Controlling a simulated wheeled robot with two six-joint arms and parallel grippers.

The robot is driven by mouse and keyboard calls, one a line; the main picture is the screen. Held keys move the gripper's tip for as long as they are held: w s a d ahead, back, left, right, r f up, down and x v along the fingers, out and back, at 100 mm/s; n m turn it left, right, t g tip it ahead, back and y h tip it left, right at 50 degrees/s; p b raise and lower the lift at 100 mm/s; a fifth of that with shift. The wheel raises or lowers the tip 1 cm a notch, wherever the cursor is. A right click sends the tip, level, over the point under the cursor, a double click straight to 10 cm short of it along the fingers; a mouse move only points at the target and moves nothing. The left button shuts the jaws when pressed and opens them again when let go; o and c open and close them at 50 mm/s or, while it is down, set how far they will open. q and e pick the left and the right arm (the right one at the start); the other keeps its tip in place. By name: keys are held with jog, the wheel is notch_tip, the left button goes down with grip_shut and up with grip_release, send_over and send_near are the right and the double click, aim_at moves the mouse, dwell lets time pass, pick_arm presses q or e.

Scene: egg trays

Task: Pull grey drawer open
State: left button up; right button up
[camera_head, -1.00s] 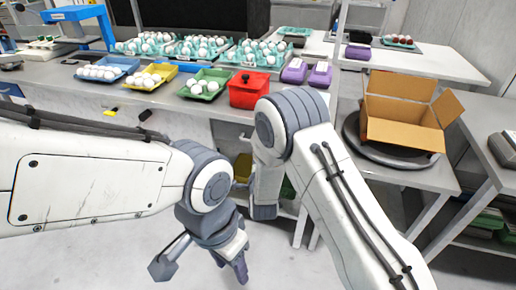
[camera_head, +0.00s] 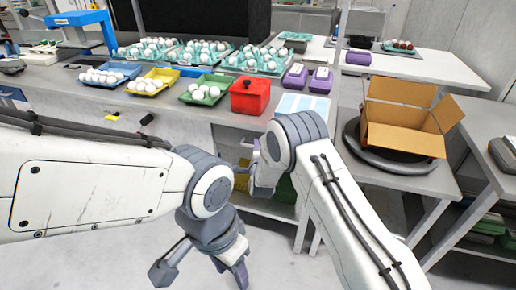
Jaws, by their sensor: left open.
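The grey bench front (camera_head: 185,128) runs below the tabletop. A paler drawer-like panel (camera_head: 228,134) shows just left of my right arm, but its edges and handle are mostly hidden, so I cannot tell how far it stands open. My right gripper (camera_head: 256,172) is raised close to this panel, partly covered by its own arm. I cannot tell whether it touches anything or how its fingers stand. My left gripper (camera_head: 203,272) is low over the floor in front of the bench, open and empty, apart from the drawer.
Egg trays, including a green one (camera_head: 181,96), and a red box (camera_head: 249,111) stand on the bench. Below, an open shelf holds yellow (camera_head: 241,182) and green (camera_head: 286,189) items. A cardboard box (camera_head: 402,137) sits on the right table. Floor is clear beneath the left gripper.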

grip_shut()
jog(key=shift+a, duration=0.1)
dwell(1.1)
